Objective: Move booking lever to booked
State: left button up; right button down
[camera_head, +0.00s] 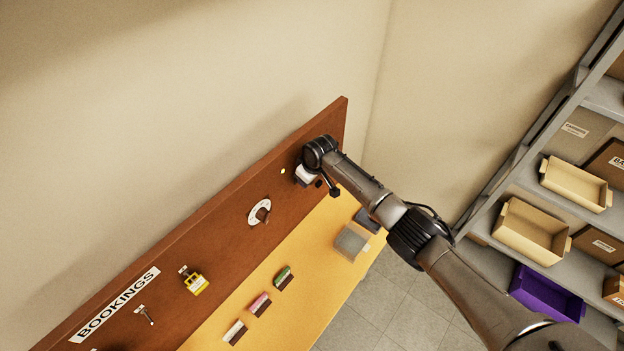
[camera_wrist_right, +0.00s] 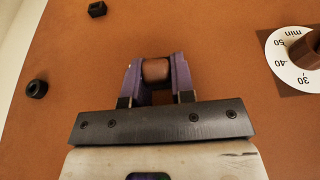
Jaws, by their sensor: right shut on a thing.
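My right gripper (camera_head: 309,178) is at the far right end of the brown wooden board, and its arm hides much of that spot in the head view. In the right wrist view, its purple fingers (camera_wrist_right: 156,74) are shut on a brown rounded knob (camera_wrist_right: 156,69). The knob stands out from the board and looks like the booking lever's handle. The lever's shaft and any "booked" marking are hidden or out of view. Two black pegs, one upper (camera_wrist_right: 97,9) and one at left (camera_wrist_right: 36,88), stick out of the board. My left gripper is not in view.
A round dial (camera_head: 260,212) with minute marks is on the board beside the gripper. Further left are a yellow padlock (camera_head: 196,284), a small metal hook (camera_head: 146,316) and a BOOKINGS sign (camera_head: 115,305). A yellow worktop (camera_head: 312,240) below holds small blocks and a grey box (camera_head: 351,241).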

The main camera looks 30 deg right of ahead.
dwell(0.4)
jog(key=c, duration=1)
grip_release()
jog(key=shift+o, duration=0.2)
jog(key=shift+s+r, duration=0.1)
jog(key=shift+r, duration=0.4)
jog(key=b+v, duration=0.1)
jog(key=v, duration=1.2)
